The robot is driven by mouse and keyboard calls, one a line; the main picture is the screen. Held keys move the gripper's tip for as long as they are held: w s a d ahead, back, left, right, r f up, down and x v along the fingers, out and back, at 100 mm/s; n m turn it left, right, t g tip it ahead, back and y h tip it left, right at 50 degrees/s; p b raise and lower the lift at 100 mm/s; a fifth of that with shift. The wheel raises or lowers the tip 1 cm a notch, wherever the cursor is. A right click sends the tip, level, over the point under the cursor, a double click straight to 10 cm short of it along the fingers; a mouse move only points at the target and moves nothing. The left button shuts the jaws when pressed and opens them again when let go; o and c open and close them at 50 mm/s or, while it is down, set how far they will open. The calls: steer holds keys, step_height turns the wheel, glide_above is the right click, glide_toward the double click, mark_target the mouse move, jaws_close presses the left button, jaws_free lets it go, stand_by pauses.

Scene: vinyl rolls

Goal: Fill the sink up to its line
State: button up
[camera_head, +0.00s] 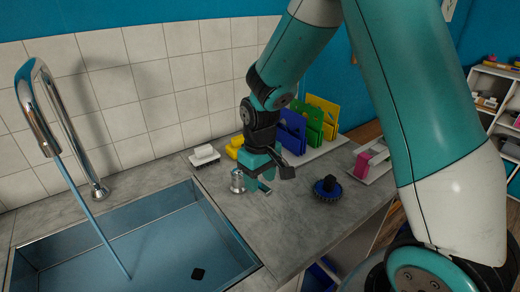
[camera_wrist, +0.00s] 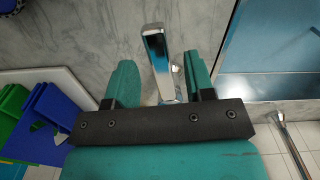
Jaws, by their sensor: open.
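The sink (camera_head: 60,237) is at the lower left of the head view, and its edge shows at the upper right in the wrist view (camera_wrist: 275,88). A chrome faucet (camera_head: 60,115) arches over it, and a thin stream of water (camera_head: 90,215) runs down into the basin. I cannot make out a fill line or the water level. A chrome tap handle (camera_head: 237,181) stands on the counter right of the sink. My gripper (camera_wrist: 160,78) is open, with its fingers on either side of the handle (camera_wrist: 157,60); contact is unclear.
A dark blue round brush (camera_head: 327,188) lies on the grey counter (camera_head: 300,225). Blue, green and yellow boards (camera_head: 308,125) stand in a rack behind my gripper. A white brush (camera_head: 204,155) and a yellow item (camera_head: 234,147) sit near the tiled wall.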

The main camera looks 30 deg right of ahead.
step_height(320, 180, up, 16)
stand_by(0.3)
steer(key=shift+a+r, duration=0.1)
stand_by(0.7)
